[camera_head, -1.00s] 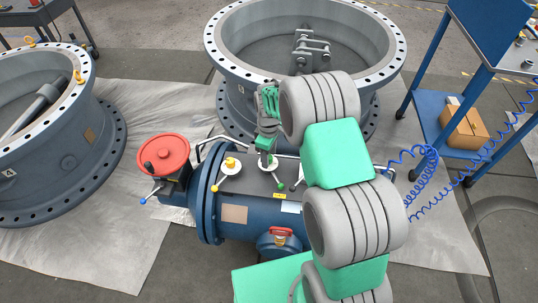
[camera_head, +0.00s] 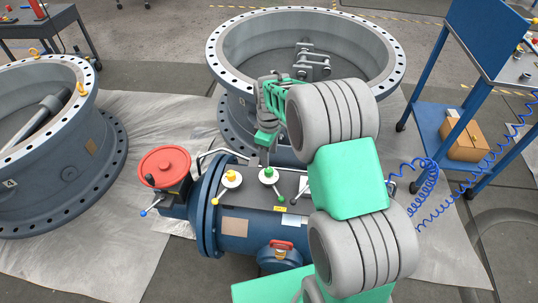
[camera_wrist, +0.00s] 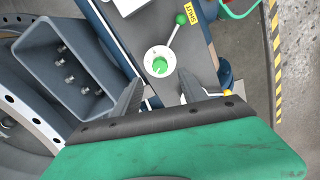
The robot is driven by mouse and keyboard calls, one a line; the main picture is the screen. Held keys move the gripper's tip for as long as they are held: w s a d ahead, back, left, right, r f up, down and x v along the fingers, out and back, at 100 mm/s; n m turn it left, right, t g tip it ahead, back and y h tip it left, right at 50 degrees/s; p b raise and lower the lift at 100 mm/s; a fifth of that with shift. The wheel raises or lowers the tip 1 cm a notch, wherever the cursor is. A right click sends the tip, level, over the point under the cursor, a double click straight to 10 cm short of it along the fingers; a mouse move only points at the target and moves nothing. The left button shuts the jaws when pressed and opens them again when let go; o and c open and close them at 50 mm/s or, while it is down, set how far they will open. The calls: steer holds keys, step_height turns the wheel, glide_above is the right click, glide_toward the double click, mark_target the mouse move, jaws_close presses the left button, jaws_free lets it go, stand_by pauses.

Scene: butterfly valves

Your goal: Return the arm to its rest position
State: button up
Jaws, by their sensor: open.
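My gripper (camera_head: 264,152) is at the end of my green and grey arm, above the dark top plate of the blue valve machine (camera_head: 240,200). In the wrist view my gripper (camera_wrist: 165,95) shows two dark fingers spread apart with nothing between them. A white round knob base with a green centre (camera_wrist: 160,62) lies just beyond the fingers. In the head view that green-centred knob (camera_head: 269,175) is just below the fingertips, and its green-tipped lever (camera_head: 280,198) points toward the lower right.
A red handwheel (camera_head: 164,166) and a yellow-centred knob (camera_head: 231,178) are on the machine's left part. Large grey valve rings stand behind (camera_head: 220,60) and at the left (camera_head: 100,120). A blue cart (camera_head: 435,118) with a cardboard box (camera_head: 466,140) is at the right, near a coiled blue hose (camera_head: 425,178).

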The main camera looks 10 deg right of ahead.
steer(key=s+r+m+t+p, duration=0.1)
steer(key=s+r+m+p, duration=0.2)
steer(key=r, duration=0.5)
steer(key=s+r+m+t+p, duration=0.1)
steer(key=s+r+m+p, duration=0.1)
steer(key=s+r, duration=0.55)
steer(key=s+r+m+t+p, duration=0.1)
steer(key=s+r+m+p, duration=0.2)
steer(key=s, duration=0.8)
step_height(320, 180, up, 5)
steer(key=m, duration=0.2)
steer(key=shift+a+f+m, duration=0.2)
steer(key=shift+m, duration=0.1)
steer(key=shift+c, duration=0.2)
